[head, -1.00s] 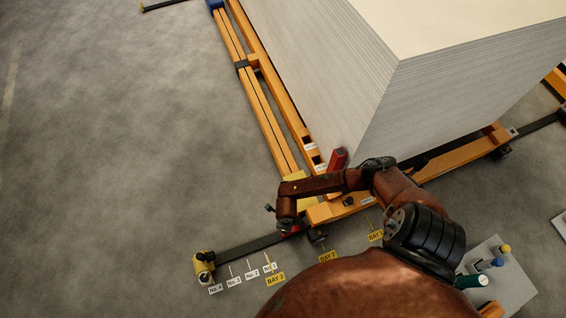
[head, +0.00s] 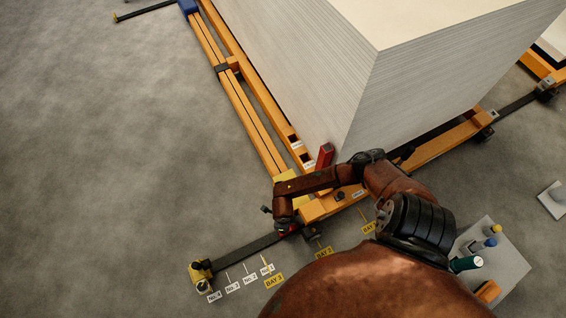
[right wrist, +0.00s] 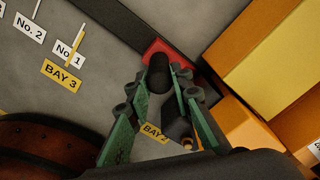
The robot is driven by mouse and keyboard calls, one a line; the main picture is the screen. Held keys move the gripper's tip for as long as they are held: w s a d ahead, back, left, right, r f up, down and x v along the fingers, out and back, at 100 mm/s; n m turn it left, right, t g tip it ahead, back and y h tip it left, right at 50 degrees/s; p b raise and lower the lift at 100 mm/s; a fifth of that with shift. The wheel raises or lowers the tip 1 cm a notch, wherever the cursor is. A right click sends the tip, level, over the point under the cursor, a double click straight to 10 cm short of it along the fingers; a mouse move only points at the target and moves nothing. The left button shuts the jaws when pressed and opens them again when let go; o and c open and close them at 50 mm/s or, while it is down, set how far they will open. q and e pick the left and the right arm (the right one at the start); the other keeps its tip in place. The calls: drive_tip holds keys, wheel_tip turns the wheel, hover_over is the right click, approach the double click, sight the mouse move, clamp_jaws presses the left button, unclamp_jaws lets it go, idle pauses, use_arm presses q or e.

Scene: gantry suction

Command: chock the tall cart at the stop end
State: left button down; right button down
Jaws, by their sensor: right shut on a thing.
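The tall cart is an orange frame (head: 440,147) bearing a high stack of pale boards (head: 330,85); its near end stands over a dark floor rail (head: 245,250). A yellow stop (head: 200,273) sits at the rail's left end. My right gripper (right wrist: 160,80) is shut on the black grip (right wrist: 158,70) of a red chock (right wrist: 153,48). The chock is at the dark rail, close beside the cart's orange and yellow corner; I cannot tell whether it touches the wheel. In the head view my right forearm and wrist largely hide it. My left gripper is not in view.
Floor labels, including BAY 3 (head: 273,281) and No. 1 (head: 267,269), lie in front of the rail. A red upright piece (head: 325,156) stands at the cart's corner. A grey plate (head: 505,262) with coloured pegs is at the lower right. The floor at left is clear.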

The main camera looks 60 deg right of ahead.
drive_tip(key=shift+f, duration=0.15)
drive_tip(key=c, duration=1.6)
unclamp_jaws()
wheel_tip(320, 180, up, 12)
drive_tip(key=shift+r, duration=0.1)
